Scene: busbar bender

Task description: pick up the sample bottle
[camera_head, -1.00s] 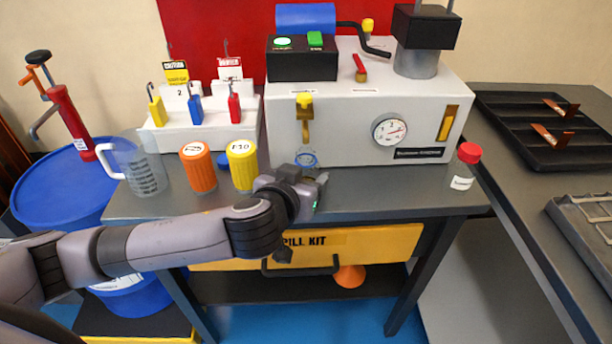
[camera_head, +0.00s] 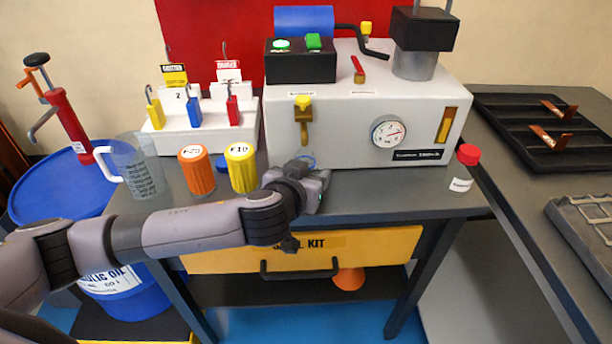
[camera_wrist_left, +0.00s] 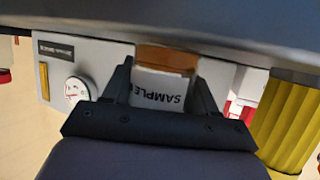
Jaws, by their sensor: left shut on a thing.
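The sample bottle (camera_wrist_left: 160,88) shows in the left wrist view, with a white label reading "SAMPLE" and an orange-brown part beside the label. It sits between the two dark fingers of my left gripper (camera_wrist_left: 165,98), which is shut on it. In the head view my left gripper (camera_head: 316,180) is over the grey bench, close to the front of the white machine, and hides the bottle. I cannot tell whether the bottle touches the bench. My right gripper is not in view.
The white machine (camera_head: 350,142) stands just behind my gripper. A yellow container (camera_head: 241,168), an orange container (camera_head: 197,170) and a clear jug (camera_head: 137,172) stand to the left. A red-capped bottle (camera_head: 463,172) stands at the bench's right end. Bench between is clear.

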